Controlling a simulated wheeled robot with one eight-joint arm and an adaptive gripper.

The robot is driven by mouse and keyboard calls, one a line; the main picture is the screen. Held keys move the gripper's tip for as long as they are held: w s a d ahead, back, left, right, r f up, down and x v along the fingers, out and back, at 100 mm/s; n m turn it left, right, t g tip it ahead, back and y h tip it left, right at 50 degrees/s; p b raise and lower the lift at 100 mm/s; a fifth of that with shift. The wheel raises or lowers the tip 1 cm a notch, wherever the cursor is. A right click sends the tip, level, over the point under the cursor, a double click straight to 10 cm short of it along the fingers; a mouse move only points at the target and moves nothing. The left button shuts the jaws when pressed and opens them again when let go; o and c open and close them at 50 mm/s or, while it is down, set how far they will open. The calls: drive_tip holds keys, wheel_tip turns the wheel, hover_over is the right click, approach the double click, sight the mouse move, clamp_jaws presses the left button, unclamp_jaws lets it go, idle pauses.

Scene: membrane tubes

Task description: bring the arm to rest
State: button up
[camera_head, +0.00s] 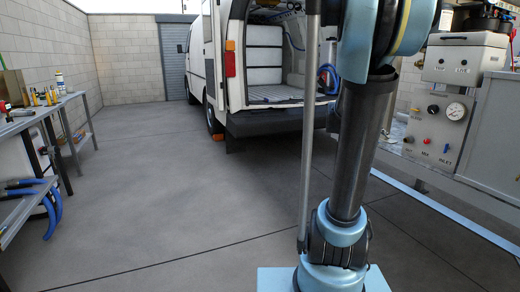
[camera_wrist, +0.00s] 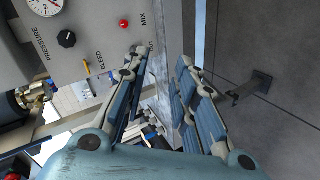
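My gripper (camera_wrist: 160,85) shows in the wrist view with its two blue-padded fingers apart and nothing between them. It points down past the edge of a control panel (camera_wrist: 85,35), which stands to its left. My arm rises on the right half of the head view, with a dark link and pale blue joints; the gripper itself is out of that view.
The panel with its gauge (camera_head: 456,111) stands at the right. A white van (camera_head: 240,60) with its rear open is parked at the back. A workbench (camera_head: 35,118) with tools lines the left wall. The grey floor (camera_head: 180,200) between is clear.

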drive_tip(key=s+a+f+g+y, duration=0.1)
drive_tip(key=s+a+f+y, duration=0.2)
drive_tip(key=s+a+f, duration=0.3)
drive_tip(key=s+a+f+y, duration=0.4)
drive_tip(key=s+a+f, duration=0.2)
drive_tip(key=s+a, duration=0.4)
drive_tip(key=s+a+f+g+y, duration=0.1)
drive_tip(key=s+a+f+y, duration=0.3)
drive_tip(key=a, duration=0.8)
drive_tip(key=s+f, duration=0.2)
drive_tip(key=s, duration=0.2)
drive_tip(key=shift+g, duration=0.3)
drive_tip(key=shift+a+f, duration=0.1)
